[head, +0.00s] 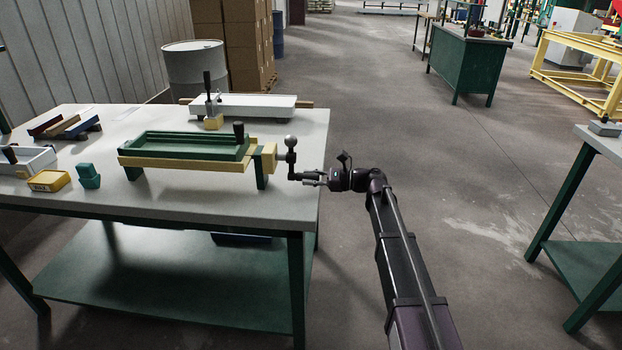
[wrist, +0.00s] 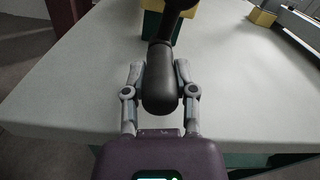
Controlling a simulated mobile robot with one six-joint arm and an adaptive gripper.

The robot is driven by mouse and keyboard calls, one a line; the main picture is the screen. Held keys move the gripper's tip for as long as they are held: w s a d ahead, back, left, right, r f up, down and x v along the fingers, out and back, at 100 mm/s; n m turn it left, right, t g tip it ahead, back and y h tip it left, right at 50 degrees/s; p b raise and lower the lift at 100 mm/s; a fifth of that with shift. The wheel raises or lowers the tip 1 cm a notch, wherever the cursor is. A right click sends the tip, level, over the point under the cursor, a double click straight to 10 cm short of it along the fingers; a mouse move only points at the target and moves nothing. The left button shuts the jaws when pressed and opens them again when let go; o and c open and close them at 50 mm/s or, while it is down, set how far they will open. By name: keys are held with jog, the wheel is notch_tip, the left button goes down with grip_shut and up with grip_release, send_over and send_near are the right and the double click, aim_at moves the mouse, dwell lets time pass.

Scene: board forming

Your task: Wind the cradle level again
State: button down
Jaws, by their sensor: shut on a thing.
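The cradle (head: 190,146) is a green tray on a yellow frame with green legs, standing on the grey table. It looks close to level, but I cannot tell exactly. A dark crank with a round grey knob (head: 291,141) is at its right end, beside a yellow block (head: 268,158). My gripper (head: 312,178) is at the table's right edge, shut on the black crank handle (wrist: 159,82). In the wrist view, my gripper (wrist: 158,88) has one finger on each side of the handle. The crank's far end is cut off at the top of that view.
Behind the cradle is a white flat fixture (head: 258,105) with an upright black handle. A teal block (head: 88,176), a yellow box (head: 49,181) and a white tray (head: 38,160) stand at the left. Open floor (head: 430,190) lies right of the table (head: 240,205).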

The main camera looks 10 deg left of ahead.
jog(key=c, duration=0.5)
grip_release()
jog(key=shift+s+d, duration=0.1)
jog(key=shift+d, duration=0.05)
jog(key=shift+a, duration=0.2)
jog(key=shift+d, duration=0.1)
jog(key=d, duration=0.4)
jog(key=w+d, duration=0.1)
jog(key=d, duration=0.6)
jog(key=shift+w+d, duration=0.15)
jog(key=shift+d, duration=0.25)
